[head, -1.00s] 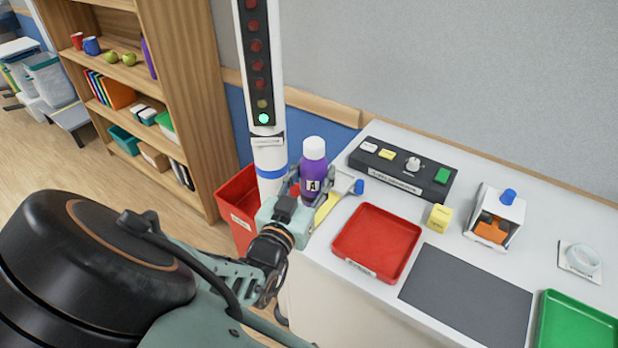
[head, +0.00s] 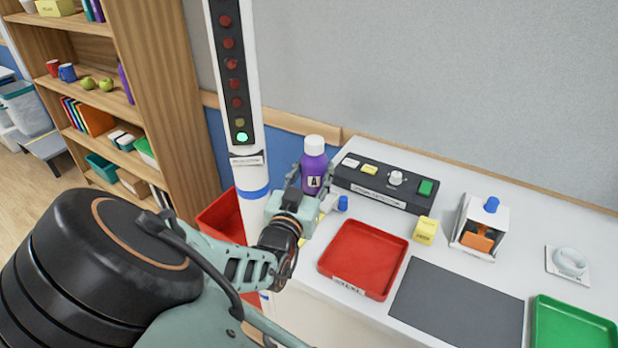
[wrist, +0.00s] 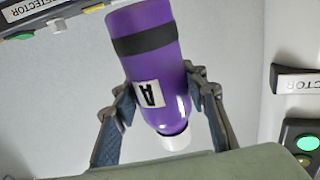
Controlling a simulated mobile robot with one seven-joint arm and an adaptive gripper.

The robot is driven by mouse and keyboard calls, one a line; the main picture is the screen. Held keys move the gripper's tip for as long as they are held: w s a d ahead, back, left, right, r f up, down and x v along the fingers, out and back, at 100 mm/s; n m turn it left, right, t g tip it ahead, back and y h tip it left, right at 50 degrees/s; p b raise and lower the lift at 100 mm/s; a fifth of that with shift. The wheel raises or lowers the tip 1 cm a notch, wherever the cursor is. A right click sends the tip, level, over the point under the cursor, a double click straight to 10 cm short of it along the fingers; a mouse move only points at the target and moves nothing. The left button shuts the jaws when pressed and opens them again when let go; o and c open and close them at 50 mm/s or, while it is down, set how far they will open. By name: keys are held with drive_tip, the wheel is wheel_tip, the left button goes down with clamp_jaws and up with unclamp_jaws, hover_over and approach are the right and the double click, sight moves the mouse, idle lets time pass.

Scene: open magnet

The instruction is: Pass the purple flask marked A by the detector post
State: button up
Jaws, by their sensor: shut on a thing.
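My gripper (head: 300,192) is shut on the purple flask (head: 313,172), which has a white cap and an A label. The flask is upright in the head view and sits just right of the detector post (head: 249,130), apart from it in the picture. The post is white with a blue band and a column of lamps. Its lowest lamp is lit green and the ones above are dark. In the wrist view the flask (wrist: 150,60) is between both fingers, and the post's green lamp (wrist: 306,143) shows at the right edge.
A red bin (head: 222,215) stands behind the post. The white table holds a black detector box (head: 385,187), a red tray (head: 362,258), a yellow block (head: 425,231), a dark mat (head: 455,305), a green tray (head: 575,335) and a small white device (head: 478,227). A wooden shelf (head: 150,80) stands left.

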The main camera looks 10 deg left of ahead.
drive_tip(key=w+d+b, duration=0.1)
drive_tip(key=w+d, duration=0.1)
drive_tip(key=w, duration=0.4)
drive_tip(key=shift+b, duration=0.3)
drive_tip(key=shift+w+d, duration=0.1)
